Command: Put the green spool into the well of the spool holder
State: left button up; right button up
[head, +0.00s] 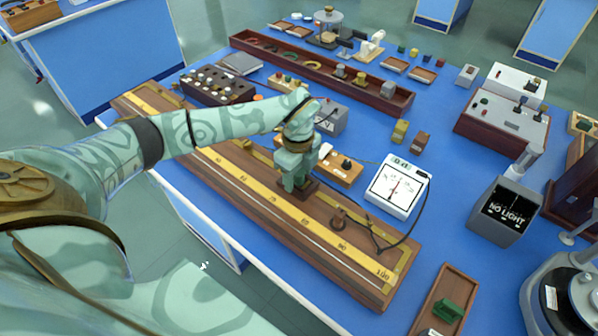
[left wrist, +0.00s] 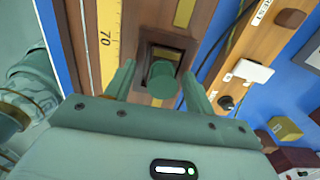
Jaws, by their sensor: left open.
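The green spool (left wrist: 162,80) shows in the left wrist view as a short round piece, end-on, between my fingers. It stands at the dark square spool holder (left wrist: 178,52), and its lower end appears to be within the well; how deep it sits is hidden. In the head view the holder (head: 297,194) is a dark brown block on the long wooden scale bench. My left gripper (head: 296,183) points down right over it and hides the spool there. In the left wrist view its fingers (left wrist: 160,84) are open, one on each side of the spool, with gaps visible. My right gripper is not in view.
The yellow scale (head: 305,235) runs along the bench. A white meter (head: 398,187) with a black cable stands to the right, and a wooden box (head: 340,168) is close behind the gripper. A tray (head: 428,318) with a green piece lies at the front right.

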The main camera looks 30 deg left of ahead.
pick_arm(q)
notch_tip(320, 180, up, 16)
jog(key=p, duration=0.3)
jog(key=shift+r, duration=0.15)
